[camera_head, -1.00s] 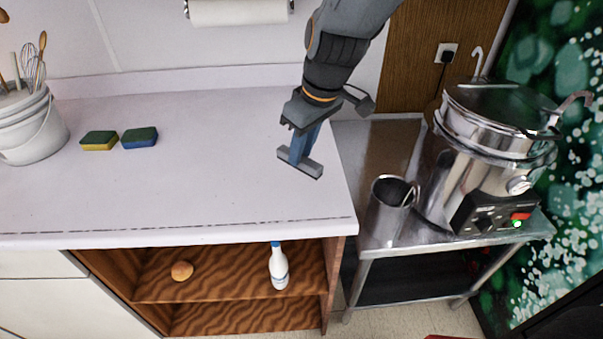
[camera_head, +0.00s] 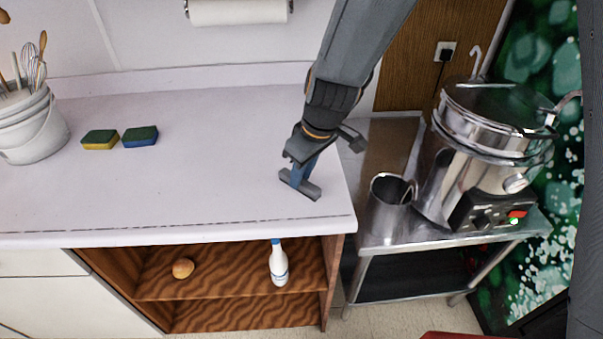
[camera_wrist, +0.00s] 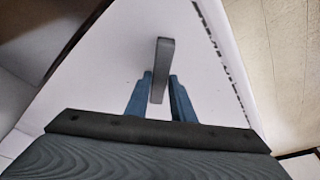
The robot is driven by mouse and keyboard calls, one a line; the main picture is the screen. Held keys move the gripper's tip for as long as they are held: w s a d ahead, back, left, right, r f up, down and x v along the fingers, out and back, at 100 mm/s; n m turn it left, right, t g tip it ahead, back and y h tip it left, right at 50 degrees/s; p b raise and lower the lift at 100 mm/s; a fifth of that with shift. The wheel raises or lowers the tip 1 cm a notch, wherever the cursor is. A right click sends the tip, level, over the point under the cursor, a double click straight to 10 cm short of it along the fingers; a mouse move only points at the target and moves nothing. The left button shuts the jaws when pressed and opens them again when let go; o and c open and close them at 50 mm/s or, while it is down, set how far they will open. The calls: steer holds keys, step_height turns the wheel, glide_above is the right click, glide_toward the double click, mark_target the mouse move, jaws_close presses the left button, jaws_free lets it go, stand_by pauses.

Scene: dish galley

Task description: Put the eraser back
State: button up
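The eraser looks like a plain grey bar (camera_head: 311,192) and is at my fingertips, over the front right part of the white counter (camera_head: 190,195). My gripper (camera_head: 301,172) points down with its blue fingers on either side of the bar. In the wrist view the grey bar (camera_wrist: 161,62) runs between the two blue fingers (camera_wrist: 160,85), with the counter behind it. The gripper is shut on the bar. I cannot tell whether the bar touches the counter. Part of it is hidden by the fingers.
Two sponges (camera_head: 140,137) (camera_head: 100,140) and a white bucket of utensils (camera_head: 32,130) are on the left of the counter. Right of it, a metal cart holds a steel cup (camera_head: 388,212) and a large steel pot (camera_head: 450,160). A bottle (camera_head: 278,265) stands on the shelf below.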

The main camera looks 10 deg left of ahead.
steer(key=o, duration=0.3)
steer(key=shift+r, duration=0.1)
steer(key=b+v, duration=0.2)
steer(key=v, duration=1)
